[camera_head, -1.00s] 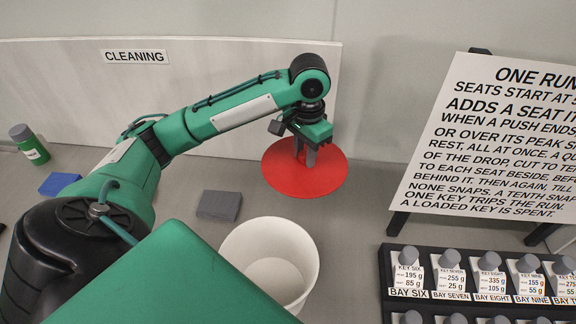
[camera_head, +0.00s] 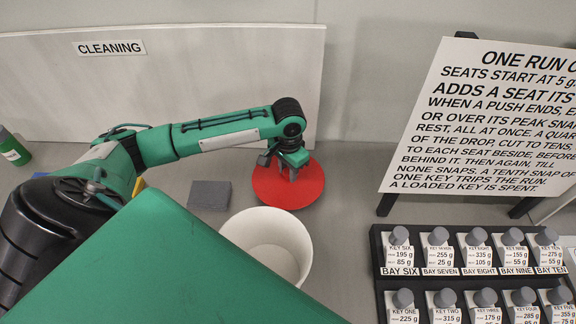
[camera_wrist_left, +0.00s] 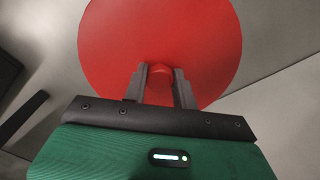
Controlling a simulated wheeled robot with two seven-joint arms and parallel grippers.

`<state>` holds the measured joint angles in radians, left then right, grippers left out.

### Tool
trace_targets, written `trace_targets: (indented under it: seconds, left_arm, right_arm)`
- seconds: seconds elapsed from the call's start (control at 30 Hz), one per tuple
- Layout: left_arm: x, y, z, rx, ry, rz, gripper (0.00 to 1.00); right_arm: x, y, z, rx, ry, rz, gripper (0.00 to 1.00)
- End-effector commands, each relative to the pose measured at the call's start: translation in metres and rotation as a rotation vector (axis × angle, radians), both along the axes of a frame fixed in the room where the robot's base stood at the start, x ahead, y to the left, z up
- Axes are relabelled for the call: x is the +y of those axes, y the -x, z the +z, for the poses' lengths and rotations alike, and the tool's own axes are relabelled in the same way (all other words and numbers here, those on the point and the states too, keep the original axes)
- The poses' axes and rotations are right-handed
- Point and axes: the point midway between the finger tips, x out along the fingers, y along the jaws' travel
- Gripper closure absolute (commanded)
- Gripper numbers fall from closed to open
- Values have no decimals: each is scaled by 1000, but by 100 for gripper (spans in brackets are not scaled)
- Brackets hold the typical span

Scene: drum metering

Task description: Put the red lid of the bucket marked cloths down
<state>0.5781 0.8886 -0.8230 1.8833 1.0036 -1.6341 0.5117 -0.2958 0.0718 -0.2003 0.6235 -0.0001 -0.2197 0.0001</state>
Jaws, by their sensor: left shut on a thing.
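The red lid (camera_head: 306,186) is a flat round disc behind the white bucket, at or just above the grey surface; I cannot tell if it touches. My left gripper (camera_head: 290,174) is above it, shut on its small knob. The left wrist view shows the lid (camera_wrist_left: 155,35) filling the top and the gripper fingers (camera_wrist_left: 159,88) on either side of the red knob (camera_wrist_left: 159,75). The white bucket (camera_head: 300,232) stands open in front of the lid, and no marking on it can be read. My right gripper is not in view.
A dark grey cloth or block (camera_head: 209,195) lies left of the lid. A green bottle (camera_head: 14,151) stands at the far left. A CLEANING board (camera_head: 215,70) stands behind. A text sign (camera_head: 480,120) and a rack of labelled keys (camera_head: 379,262) are at the right.

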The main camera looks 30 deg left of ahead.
Motion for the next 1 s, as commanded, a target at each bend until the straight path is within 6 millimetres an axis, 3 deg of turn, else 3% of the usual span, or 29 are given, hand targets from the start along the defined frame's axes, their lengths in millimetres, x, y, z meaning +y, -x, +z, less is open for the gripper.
trace_targets:
  seconds: [0.4, 0.73, 0.77, 0.8, 0.87, 1.0]
  left_arm:
    - [0, 0, -44, 0, 0, -1, 100]
    - [0, 0, -47, 0, 1, 0, 100]
    - [0, 0, -48, 0, 0, -1, 66]
    - [0, 0, -48, 0, 0, -1, 59]
    - [0, 0, -48, 0, 0, -1, 50]
    - [0, 0, -47, 0, 0, -1, 50]
  right_arm:
    - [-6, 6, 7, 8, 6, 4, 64]
    - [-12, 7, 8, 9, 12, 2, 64]
    - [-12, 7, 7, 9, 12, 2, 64]
    - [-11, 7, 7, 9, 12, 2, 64]
    - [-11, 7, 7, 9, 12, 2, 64]
    - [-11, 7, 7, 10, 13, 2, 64]
